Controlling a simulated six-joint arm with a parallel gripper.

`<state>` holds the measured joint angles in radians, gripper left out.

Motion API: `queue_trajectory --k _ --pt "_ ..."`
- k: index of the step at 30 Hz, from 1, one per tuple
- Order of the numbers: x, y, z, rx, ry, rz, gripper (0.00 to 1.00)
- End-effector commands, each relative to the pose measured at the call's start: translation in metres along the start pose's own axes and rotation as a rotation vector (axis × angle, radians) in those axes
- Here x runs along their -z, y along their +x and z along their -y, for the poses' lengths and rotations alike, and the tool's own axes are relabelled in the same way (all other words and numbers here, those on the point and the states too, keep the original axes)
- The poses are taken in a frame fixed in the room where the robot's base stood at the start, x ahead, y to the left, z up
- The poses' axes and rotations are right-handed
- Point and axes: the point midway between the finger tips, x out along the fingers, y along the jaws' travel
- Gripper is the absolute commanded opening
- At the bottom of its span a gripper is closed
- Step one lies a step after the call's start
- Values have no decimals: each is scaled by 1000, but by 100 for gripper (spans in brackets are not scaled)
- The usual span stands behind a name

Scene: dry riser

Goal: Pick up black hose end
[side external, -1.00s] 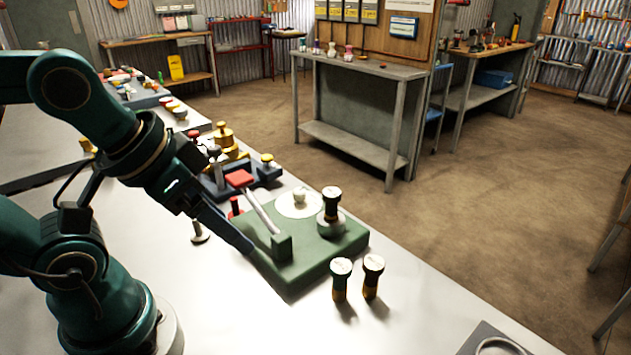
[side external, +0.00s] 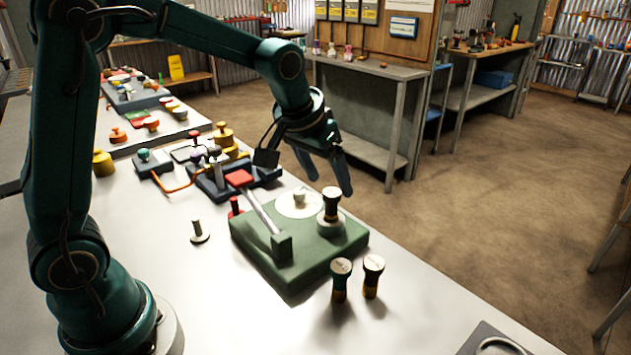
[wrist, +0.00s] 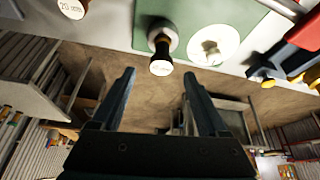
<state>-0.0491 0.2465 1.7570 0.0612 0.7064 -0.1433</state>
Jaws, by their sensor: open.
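A black hose end (side external: 331,204) with a pale cap stands upright in a metal seat on the green base plate (side external: 318,258), near its right corner. It also shows in the wrist view (wrist: 161,58), top centre. Two similar dark cylinders with pale tops and brownish lower parts, one on the left (side external: 341,279) and one on the right (side external: 373,274), stand on the white bench in front of the plate. My gripper (side external: 336,190) is open and empty, above and close behind the hose end. In the wrist view its fingers (wrist: 158,88) are apart with only floor between them.
The plate also carries a white disc (side external: 299,204) with a knob and a lever with a red end (side external: 239,178). Brass and dark fittings (side external: 225,138) stand farther left. A small flanged post (side external: 198,232) stands alone. The right front bench is mostly clear.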

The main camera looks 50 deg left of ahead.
Motion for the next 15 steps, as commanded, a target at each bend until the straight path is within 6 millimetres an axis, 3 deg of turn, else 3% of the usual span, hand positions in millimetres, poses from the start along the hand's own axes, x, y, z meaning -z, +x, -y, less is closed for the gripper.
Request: queue_trajectory --k 15 --pt "-10 55 2 6 0 45 77"
